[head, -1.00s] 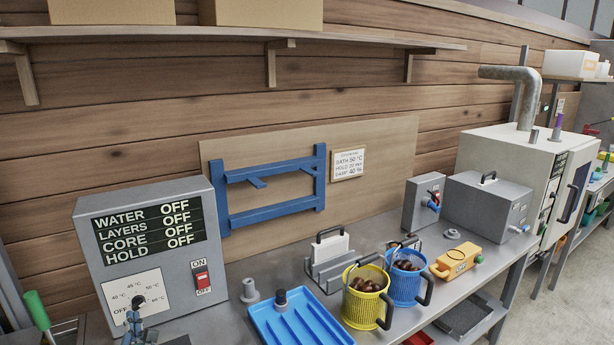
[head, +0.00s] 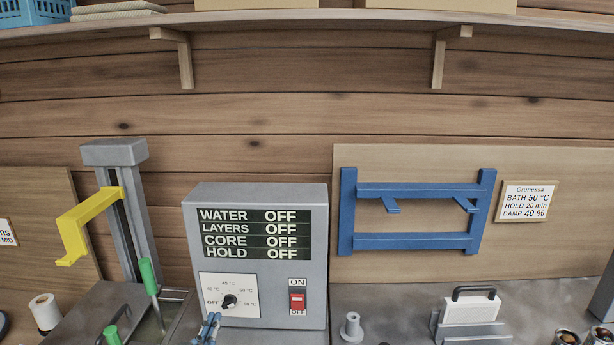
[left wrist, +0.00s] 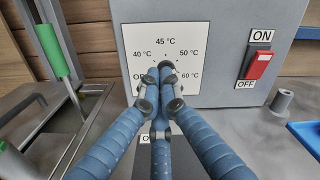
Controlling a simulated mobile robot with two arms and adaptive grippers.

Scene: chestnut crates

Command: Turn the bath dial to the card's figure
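The bath dial (head: 229,301) is a black knob on a white scale plate (head: 213,281) marked OFF, 40, 45, 50 and 60 °C. Its pointer is too small to read surely. The plate also shows in the left wrist view (left wrist: 193,36), where my fingertips hide most of the dial. The card (head: 526,201) on the back board reads BATH 50 °C, HOLD 20 min, DAMP 40 %. My left gripper (head: 209,326) is just below and left of the dial in the head view. Its blue fingers (left wrist: 163,80) are drawn together, with nothing seen between them. My right gripper is out of view.
The grey control box (head: 258,192) shows OFF for water, layers, core and hold. Its red switch (head: 297,299) sits right of the dial. A green-handled tool (head: 149,276) stands close on the left. A grey peg (head: 351,327) stands right of the box.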

